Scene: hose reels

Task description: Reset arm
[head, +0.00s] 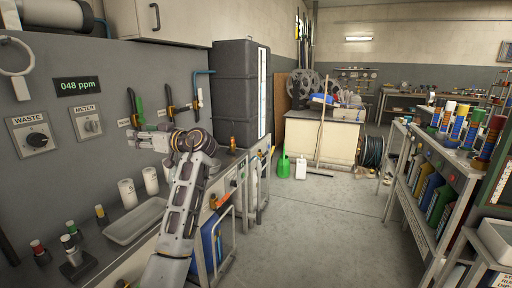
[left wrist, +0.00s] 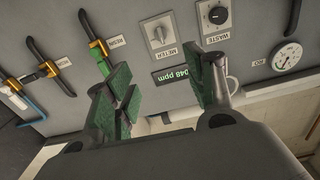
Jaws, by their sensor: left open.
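My left arm rises from the bottom of the head view, and its gripper (head: 150,139) is held in front of the grey wall panel (head: 60,150), above the counter. In the left wrist view the gripper (left wrist: 163,92) has its green-padded fingers spread apart with nothing between them. The panel's ppm display (left wrist: 175,75) and the METER knob (left wrist: 160,34) show beyond the fingers. I cannot tell whether the gripper touches anything. My right gripper is in neither view.
The counter below holds white cups (head: 128,193), a shallow tray (head: 135,222) and small capped vials (head: 70,232). Valve handles (head: 170,103) stick out from the panel near the gripper. A dark tank (head: 236,92) stands beyond. The floor aisle (head: 320,225) is clear; shelves (head: 440,190) line the right.

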